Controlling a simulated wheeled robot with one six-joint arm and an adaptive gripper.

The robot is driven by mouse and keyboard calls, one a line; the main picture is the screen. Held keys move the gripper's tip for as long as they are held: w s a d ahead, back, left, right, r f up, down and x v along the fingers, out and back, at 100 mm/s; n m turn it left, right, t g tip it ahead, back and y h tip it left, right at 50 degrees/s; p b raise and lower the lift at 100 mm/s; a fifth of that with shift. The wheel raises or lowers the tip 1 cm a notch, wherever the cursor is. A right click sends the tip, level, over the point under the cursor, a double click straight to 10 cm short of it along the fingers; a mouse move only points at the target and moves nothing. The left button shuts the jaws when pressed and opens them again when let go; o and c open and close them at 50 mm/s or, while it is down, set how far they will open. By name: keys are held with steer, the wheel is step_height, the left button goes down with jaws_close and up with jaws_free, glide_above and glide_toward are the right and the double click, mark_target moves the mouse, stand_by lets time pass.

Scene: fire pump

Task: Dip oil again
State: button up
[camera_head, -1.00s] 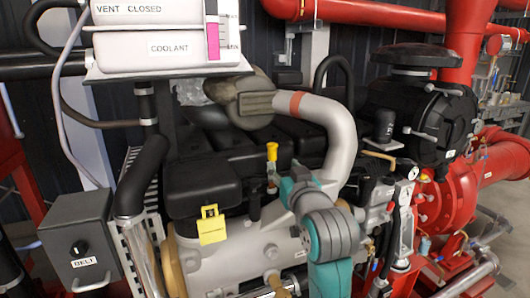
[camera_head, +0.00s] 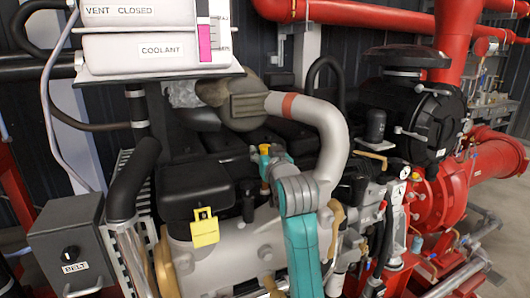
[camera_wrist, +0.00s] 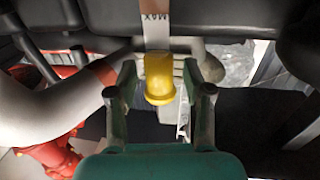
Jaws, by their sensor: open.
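The yellow dipstick handle (camera_wrist: 159,78) stands between the two fingers of my gripper (camera_wrist: 157,88) in the wrist view. The fingers are apart, with a gap visible on both sides of the handle. A pale strip marked MAX (camera_wrist: 156,22) shows directly beyond the handle. In the head view, the yellow handle (camera_head: 264,160) is small and partly covered by my teal gripper (camera_head: 270,165). The dipstick's lower end and its tube opening are hidden behind my arm.
A pale exhaust pipe (camera_head: 333,140) curves close to the right of my gripper. The black engine cover with a yellow tag (camera_head: 205,228) lies to the left. The coolant tank (camera_head: 155,45) is above left. A grey BELT box (camera_head: 70,250) stands at lower left.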

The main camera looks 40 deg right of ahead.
jaws_close()
steer(key=shift+f, duration=2.25)
jaws_free()
steer(key=v, duration=1.2)
